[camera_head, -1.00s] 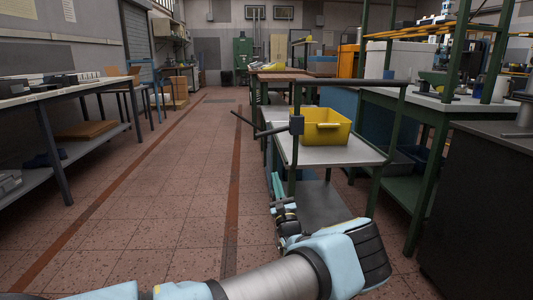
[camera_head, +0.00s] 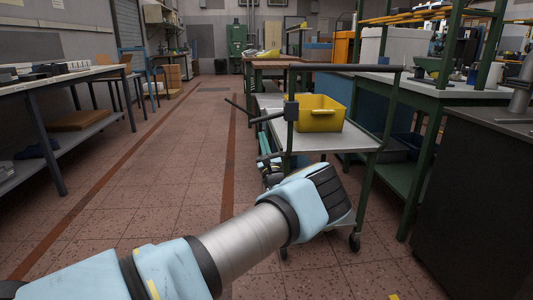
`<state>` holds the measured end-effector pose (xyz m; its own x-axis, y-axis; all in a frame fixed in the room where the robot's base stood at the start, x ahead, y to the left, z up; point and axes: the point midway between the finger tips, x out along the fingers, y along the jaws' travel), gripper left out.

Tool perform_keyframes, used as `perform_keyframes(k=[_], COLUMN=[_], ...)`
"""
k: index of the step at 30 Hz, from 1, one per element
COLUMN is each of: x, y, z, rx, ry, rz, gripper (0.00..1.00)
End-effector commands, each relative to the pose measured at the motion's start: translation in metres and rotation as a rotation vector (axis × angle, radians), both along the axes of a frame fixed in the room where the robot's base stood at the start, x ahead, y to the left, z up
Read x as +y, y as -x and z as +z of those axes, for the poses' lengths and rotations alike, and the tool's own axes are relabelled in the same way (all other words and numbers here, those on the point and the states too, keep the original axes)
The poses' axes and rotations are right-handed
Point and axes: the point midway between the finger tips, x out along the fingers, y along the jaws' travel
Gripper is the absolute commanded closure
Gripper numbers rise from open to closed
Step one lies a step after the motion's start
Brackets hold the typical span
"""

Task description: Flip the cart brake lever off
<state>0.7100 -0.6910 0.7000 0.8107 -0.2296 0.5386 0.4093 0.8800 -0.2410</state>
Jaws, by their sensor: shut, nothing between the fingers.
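The cart (camera_head: 338,141) stands right of centre, with a grey top, a dark push-handle frame and castors. A dark block (camera_head: 291,110) is clamped on its near post. A thin dark brake lever (camera_head: 238,107) sticks out to the left from the bar beside that block, its free end tilted up. My gripper (camera_head: 264,146) is small in view, just left of the cart's near post and below the lever. It looks shut and empty, and apart from the lever, though the depth between them is hard to judge. My own forearm hides the cart's lower near corner.
A yellow bin (camera_head: 321,114) sits on the cart top. A green-framed bench (camera_head: 430,90) and a dark cabinet (camera_head: 480,190) stand close on the right. A workbench (camera_head: 55,78) runs along the left. The tiled aisle (camera_head: 180,150) between is clear.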

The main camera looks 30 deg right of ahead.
Motion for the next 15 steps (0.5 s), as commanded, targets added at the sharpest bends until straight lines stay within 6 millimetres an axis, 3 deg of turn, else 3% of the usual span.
perform_keyframes(k=[6,15], x=[0.003,0.003], y=[-0.005,-0.006], z=[0.023,0.026], rx=[-0.001,-0.001], ry=[0.001,0.001], rz=[0.000,-0.001], gripper=[1.00,1.00])
